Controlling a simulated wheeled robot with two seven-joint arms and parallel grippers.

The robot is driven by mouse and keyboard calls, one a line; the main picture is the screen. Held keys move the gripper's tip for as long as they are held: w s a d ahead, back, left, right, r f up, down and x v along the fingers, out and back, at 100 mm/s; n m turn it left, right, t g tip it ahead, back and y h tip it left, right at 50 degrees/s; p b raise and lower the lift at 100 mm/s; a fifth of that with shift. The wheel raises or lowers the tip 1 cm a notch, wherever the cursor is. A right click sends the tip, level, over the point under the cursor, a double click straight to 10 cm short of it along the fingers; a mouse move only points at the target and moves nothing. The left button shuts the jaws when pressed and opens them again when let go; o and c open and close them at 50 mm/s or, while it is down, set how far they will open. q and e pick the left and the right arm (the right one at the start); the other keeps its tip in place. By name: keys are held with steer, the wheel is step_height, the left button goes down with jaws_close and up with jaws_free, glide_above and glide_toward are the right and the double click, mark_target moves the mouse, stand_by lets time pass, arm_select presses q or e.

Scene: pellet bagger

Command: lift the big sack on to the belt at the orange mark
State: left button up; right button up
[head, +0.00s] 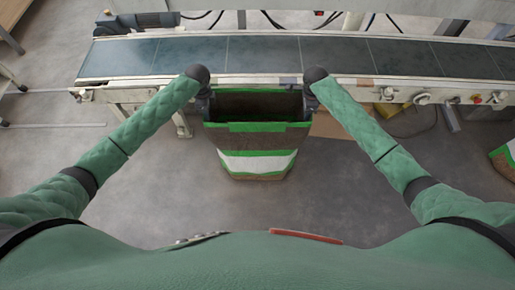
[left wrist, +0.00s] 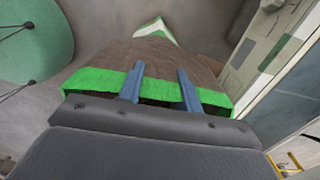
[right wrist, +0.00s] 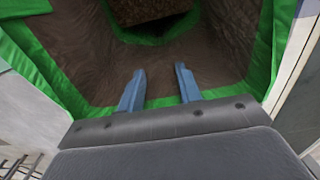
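The big sack (head: 257,162) is brown with a green rim and a green and white band. It is upright in front of the belt (head: 260,55), its dark open mouth facing up. My left gripper (head: 204,100) is at its left top edge and my right gripper (head: 309,98) at its right. In the left wrist view, the fingers (left wrist: 160,90) are apart across the sack's green edge (left wrist: 95,82). In the right wrist view, the fingers (right wrist: 160,88) are apart against the brown sack wall (right wrist: 215,50). I cannot tell whether the sack's bottom touches the floor.
The visible belt top is clear. Another green and brown sack (head: 503,160) is at the far right. The floor left of the sack is free.

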arm_select(q)
jaws_close()
arm_select(e)
jaws_close()
arm_select(q)
steer(key=shift+r, duration=0.1)
arm_select(e)
steer(key=shift+r, duration=0.1)
stand_by(0.8)
